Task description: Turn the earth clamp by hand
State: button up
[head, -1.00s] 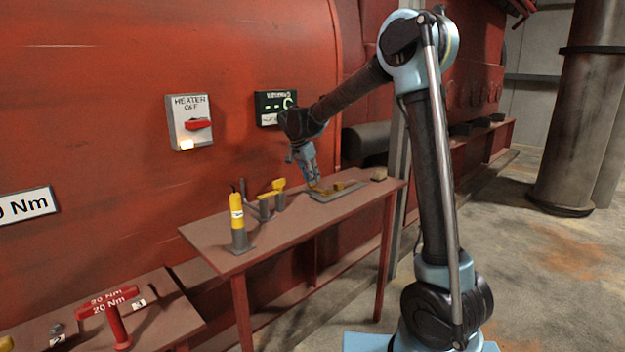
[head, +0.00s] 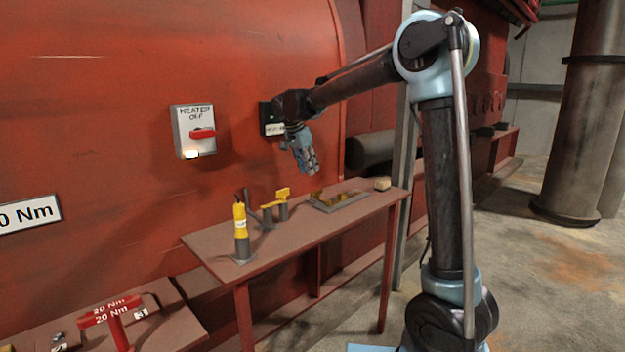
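A yellow piece that may be the earth clamp (head: 275,200) sits on short grey posts on the red-brown bench. I cannot tell for sure that it is the clamp. A yellow cylinder (head: 240,218) with a white band stands upright in a grey holder to its left. My gripper (head: 308,170) hangs fingers down above the bench, to the right of and higher than the yellow piece, apart from it. No object shows in the fingers. They are small and seen from the side, so their opening is unclear.
The bench (head: 215,245) also carries a shallow tray (head: 340,201) with a brassy surface and a tan block (head: 382,184). A heater switch box (head: 194,131) is on the red wall. A red T-handle (head: 113,318) stands on the nearer bench. The bench front is clear.

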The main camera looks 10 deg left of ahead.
jog(key=shift+v, duration=1.25)
jog(key=s+d+f+n, duration=0.1)
jog(key=s+d, duration=0.4)
jog(key=d, duration=0.4)
jog(key=s+d+f+n+g+y, duration=0.1)
jog(key=s+d, duration=0.3)
jog(key=d, duration=0.4)
jog(key=s+d+f+n, duration=0.1)
jog(key=s+d+n, duration=0.1)
jog(key=s+d, duration=0.5)
jog(key=s+d+f+n+y, duration=0.1)
jog(key=s+d+f+n, duration=0.1)
jog(key=s+d+f, duration=0.4)
jog(key=s+d+f+n, duration=0.2)
jog(key=s+d+f, duration=0.5)
jog(key=s+f, duration=0.5)
jog(key=shift+s+d+f+y, duration=0.35)
jog(key=shift+s+y, duration=0.05)
jog(key=shift+s, duration=0.6)
jog(key=shift+w+f, duration=0.2)
jog(key=shift+w, duration=0.2)
